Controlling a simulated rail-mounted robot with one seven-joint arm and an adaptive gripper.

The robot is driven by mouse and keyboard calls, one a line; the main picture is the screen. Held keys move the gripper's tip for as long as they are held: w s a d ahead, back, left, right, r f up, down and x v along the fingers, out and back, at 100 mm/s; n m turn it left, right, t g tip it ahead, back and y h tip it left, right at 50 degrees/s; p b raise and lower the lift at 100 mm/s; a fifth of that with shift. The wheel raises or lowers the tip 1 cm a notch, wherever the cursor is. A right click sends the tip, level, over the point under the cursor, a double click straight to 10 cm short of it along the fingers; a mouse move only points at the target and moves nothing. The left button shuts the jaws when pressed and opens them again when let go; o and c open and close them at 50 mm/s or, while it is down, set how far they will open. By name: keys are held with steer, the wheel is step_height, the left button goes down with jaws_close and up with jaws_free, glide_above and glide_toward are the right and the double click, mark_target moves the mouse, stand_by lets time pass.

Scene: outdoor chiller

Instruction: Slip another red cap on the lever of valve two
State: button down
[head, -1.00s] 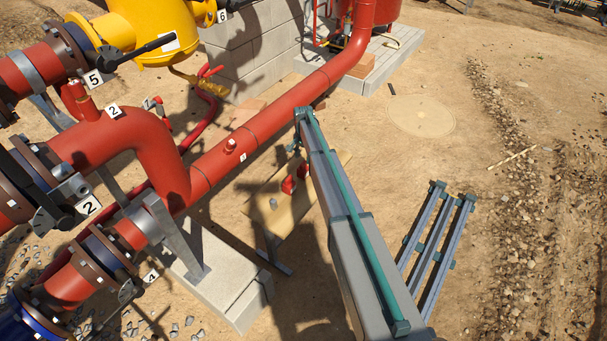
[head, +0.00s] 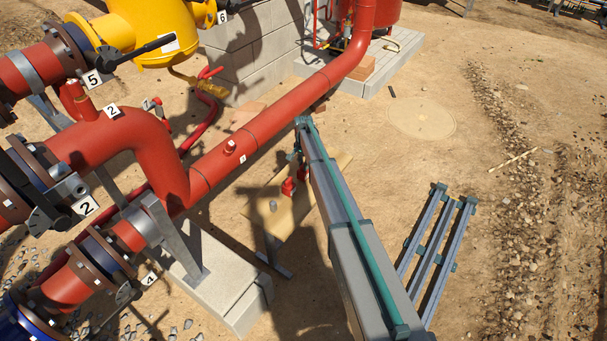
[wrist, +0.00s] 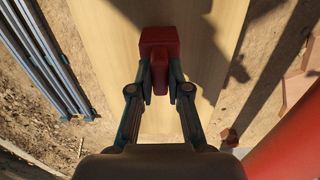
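A red cap (wrist: 160,42) is in the middle of the wrist view, over a pale wooden board. My gripper (wrist: 160,70) has one finger on each side of the cap's narrower near part and looks shut on it. Whether the cap still touches the board is unclear. In the head view red shows at the board (head: 288,187), beside my arm, which hides most of my gripper. Valve two, with a white "2" label (head: 86,207), is at the lower left of the head view. Its dark handle part (head: 45,220) is beside the label; the lever's full shape is unclear.
A thick red pipe (head: 270,120) runs between the board and the block wall. A concrete block (head: 225,280) stands left of the board. A slatted rack (head: 437,245) is at right, with open ground around it.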

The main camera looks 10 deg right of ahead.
steer(key=shift+r, duration=0.55)
stand_by(0.6)
steer(key=c, duration=1.8)
jaws_free()
jaws_close()
steer(key=shift+r+p, duration=0.45)
steer(key=shift+r, duration=0.3)
steer(key=shift+o, duration=0.7)
jaws_free()
jaws_close()
